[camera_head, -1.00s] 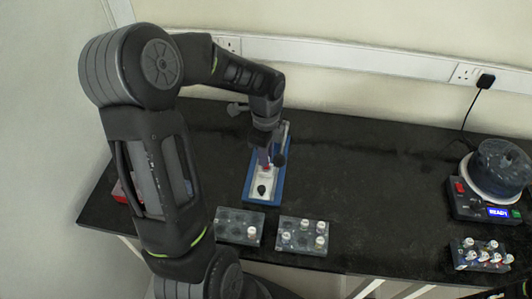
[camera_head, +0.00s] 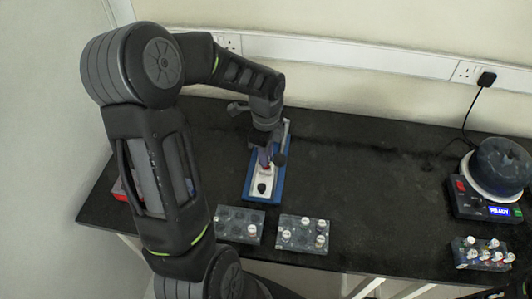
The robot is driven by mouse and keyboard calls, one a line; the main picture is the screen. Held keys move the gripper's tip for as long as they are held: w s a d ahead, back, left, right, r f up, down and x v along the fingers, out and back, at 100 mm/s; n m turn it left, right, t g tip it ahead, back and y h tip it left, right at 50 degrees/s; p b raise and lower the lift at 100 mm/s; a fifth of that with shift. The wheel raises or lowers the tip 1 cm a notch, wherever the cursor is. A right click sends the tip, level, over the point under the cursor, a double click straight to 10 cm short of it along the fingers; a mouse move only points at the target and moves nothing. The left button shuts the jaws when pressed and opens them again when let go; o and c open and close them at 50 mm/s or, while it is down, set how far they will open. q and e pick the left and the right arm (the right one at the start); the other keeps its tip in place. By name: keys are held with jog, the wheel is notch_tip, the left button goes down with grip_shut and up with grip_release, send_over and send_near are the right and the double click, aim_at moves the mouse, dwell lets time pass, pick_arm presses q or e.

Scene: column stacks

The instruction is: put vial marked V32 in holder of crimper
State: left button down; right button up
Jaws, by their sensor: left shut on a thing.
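The crimper (camera_head: 266,184) is a blue and white device with a black knob, standing on the black bench below my left arm. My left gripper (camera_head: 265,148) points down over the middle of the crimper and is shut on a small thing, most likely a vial. The vial and its mark are too small and too covered to read. A pale and reddish spot shows just under the fingertips, at the holder area. Whether the vial touches the holder cannot be told. My right gripper is not in view.
Two grey vial racks, a left one (camera_head: 229,219) and a middle one (camera_head: 292,231) with several white-capped vials, stand in front of the crimper. A third rack (camera_head: 478,262) and a round machine with a lit display (camera_head: 477,205) stand at the right. The bench between is clear.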

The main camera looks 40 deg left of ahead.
pick_arm(q)
jog(key=shift+f, duration=0.3)
jog(key=shift+f+b, duration=0.25)
jog(key=shift+b, duration=0.1)
jog(key=c, duration=0.9)
grip_release()
jog(key=shift+r+p, duration=2.55)
jog(key=shift+r, duration=0.5)
